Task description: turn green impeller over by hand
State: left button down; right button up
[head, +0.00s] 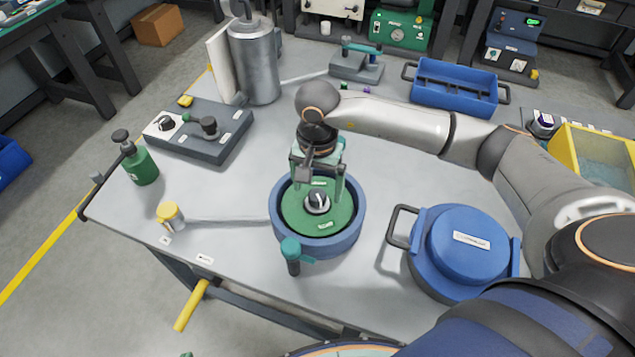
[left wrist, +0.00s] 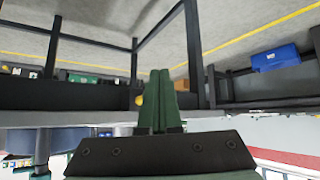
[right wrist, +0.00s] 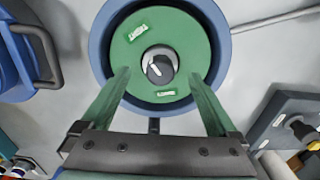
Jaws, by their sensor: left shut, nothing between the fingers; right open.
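The green impeller (head: 335,218) is a flat green disc with a grey-and-black hub knob (head: 317,201) at its middle. It lies inside a round blue housing (head: 318,247) on the grey table. In the right wrist view the impeller (right wrist: 190,32) and its hub (right wrist: 159,64) are ahead of my open right gripper (right wrist: 162,85). Its two green fingers are spread to either side of the hub, with nothing between them. In the head view my right gripper (head: 320,185) hangs over the far side of the disc; contact cannot be told. My left gripper (left wrist: 158,75) is shut and empty, away from the impeller.
A teal-topped handle (head: 291,252) stands at the housing's near side. A blue lid (head: 462,250) with a handle lies to the right. A yellow-capped rod (head: 170,213), green bottle (head: 141,165) and grey fixture (head: 200,140) are to the left. A blue tray (head: 455,88) is behind.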

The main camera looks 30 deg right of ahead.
pick_arm(q)
jog(key=shift+f+b, duration=0.45)
jog(key=shift+f, duration=0.45)
pick_arm(e)
jog(key=shift+f, duration=0.8)
jog(key=n+b, duration=0.4)
jog(key=n, duration=0.1)
jog(key=shift+f+b, duration=0.3)
jog(key=shift+b, duration=0.1)
jog(key=n+b, duration=0.1)
jog(key=n, duration=0.1)
jog(key=shift+r+n, duration=0.2)
jog(key=shift+n, duration=0.2)
jog(key=shift+r, duration=0.1)
jog(key=c, duration=1)
grip_shut()
pick_arm(q)
jog(key=f, duration=0.1)
jog(key=d+f, duration=0.1)
jog(key=f, duration=0.1)
jog(key=w+f, duration=0.1)
jog(key=shift+d+f, duration=0.25)
jog(key=shift+d, duration=0.05)
